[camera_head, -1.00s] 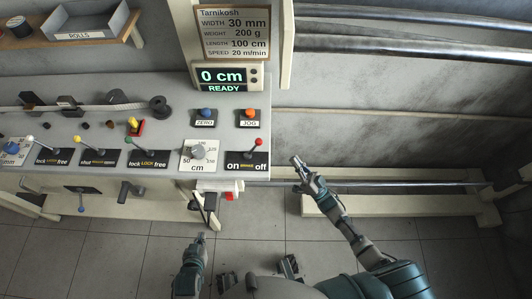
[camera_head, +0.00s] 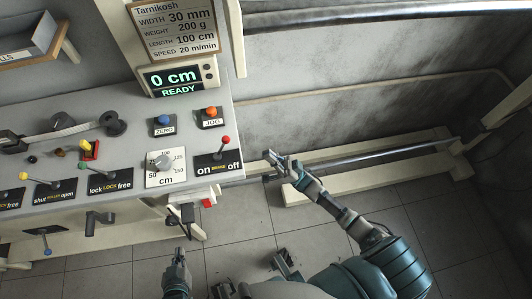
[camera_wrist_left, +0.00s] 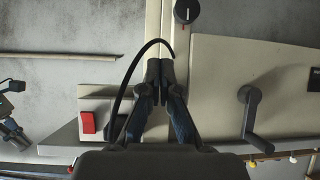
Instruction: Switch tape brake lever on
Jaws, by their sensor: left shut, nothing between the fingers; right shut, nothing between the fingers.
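The brake lever (camera_head: 225,141) has a red knob and stands at the right end of the console, behind a black label reading on, BRAKE and off. Its knob leans slightly toward the off side. My right gripper (camera_head: 270,154) is shut and empty, just right of the console's right edge and apart from the lever. My left gripper (camera_head: 180,252) is shut and empty, low in front of the console. In the left wrist view its closed fingertips (camera_wrist_left: 160,64) point at the console's pale front.
A grey length dial (camera_head: 164,162) stands left of the lever, with blue zero (camera_head: 163,120) and orange jog (camera_head: 211,112) knobs behind. A red switch (camera_wrist_left: 88,122) and a crank handle (camera_wrist_left: 252,118) flank the left gripper. A rail (camera_head: 370,151) runs right of the console.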

